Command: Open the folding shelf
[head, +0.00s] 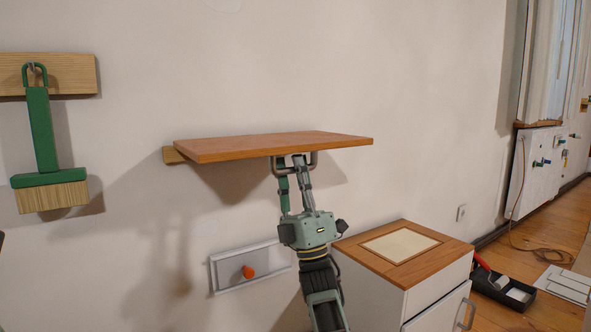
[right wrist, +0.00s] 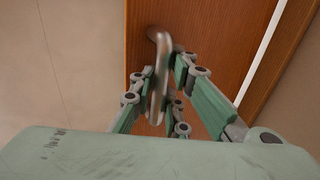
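The folding shelf (head: 270,147) is a reddish-brown wooden board on the wall, standing out about level in the head view. A metal loop handle (head: 314,163) hangs under its front part. My right gripper (head: 293,164) reaches up from below to the handle. In the right wrist view its fingers (right wrist: 164,75) close in on both sides of the handle (right wrist: 161,45), against the wooden board (right wrist: 205,22). It looks shut on the handle, though the exact contact is partly hidden. My left gripper is not in view.
A green brush (head: 41,130) hangs on a wooden strip at left. A grey wall panel with an orange knob (head: 248,272) is below the shelf. A white cabinet with a wooden top (head: 360,262) stands at lower right. A black tray (head: 490,290) lies on the floor.

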